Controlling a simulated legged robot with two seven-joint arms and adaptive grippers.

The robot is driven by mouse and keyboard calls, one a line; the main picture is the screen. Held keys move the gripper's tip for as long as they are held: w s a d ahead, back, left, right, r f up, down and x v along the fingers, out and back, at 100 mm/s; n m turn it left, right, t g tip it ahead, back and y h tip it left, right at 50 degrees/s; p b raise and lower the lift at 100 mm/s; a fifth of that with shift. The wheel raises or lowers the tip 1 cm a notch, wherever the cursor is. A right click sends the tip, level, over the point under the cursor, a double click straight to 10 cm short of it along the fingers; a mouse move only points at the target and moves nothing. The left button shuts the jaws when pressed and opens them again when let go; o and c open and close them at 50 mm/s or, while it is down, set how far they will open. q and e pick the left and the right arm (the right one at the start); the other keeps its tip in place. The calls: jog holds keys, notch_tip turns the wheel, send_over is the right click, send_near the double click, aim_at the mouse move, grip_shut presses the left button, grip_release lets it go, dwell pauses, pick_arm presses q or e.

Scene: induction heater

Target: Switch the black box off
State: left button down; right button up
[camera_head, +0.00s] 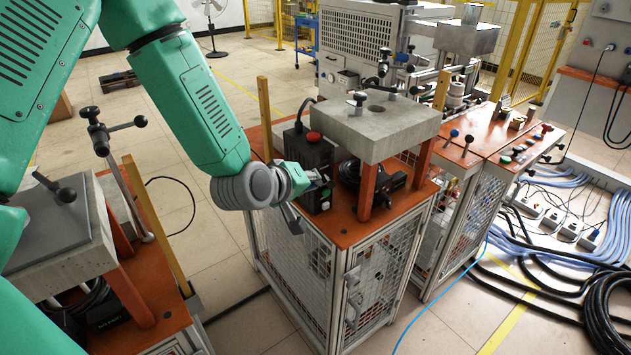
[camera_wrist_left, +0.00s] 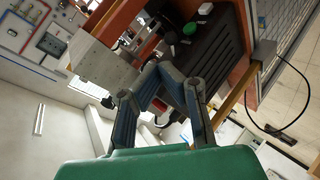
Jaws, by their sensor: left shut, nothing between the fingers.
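The black box (camera_head: 308,150) stands on the orange top of the middle caged bench, with a red button (camera_head: 314,137) on its upper face. In the left wrist view the black box (camera_wrist_left: 217,62) shows its ribbed side, with a green button (camera_wrist_left: 190,28) on another face. My left gripper (camera_head: 318,178) is at the front of the box, low down, and hides part of that face. In the wrist view its fingers (camera_wrist_left: 158,72) are shut and empty, close to the box. I cannot tell whether they touch it. My right gripper is not in view.
A grey slab (camera_head: 367,130) on orange posts stands just right of the box. A wooden upright (camera_head: 264,118) rises behind it on the left. Another bench with a grey slab (camera_head: 60,225) is at the left. Black and blue cables (camera_head: 560,285) cover the right floor.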

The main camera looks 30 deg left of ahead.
pick_arm(q)
jog(key=v, duration=0.6)
jog(key=shift+s+d+f, duration=0.15)
jog(key=shift+s+f, duration=0.05)
jog(key=shift+s, duration=0.1)
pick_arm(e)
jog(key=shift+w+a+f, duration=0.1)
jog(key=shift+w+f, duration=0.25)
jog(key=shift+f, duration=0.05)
pick_arm(q)
jog(key=shift+s+d+r, duration=0.1)
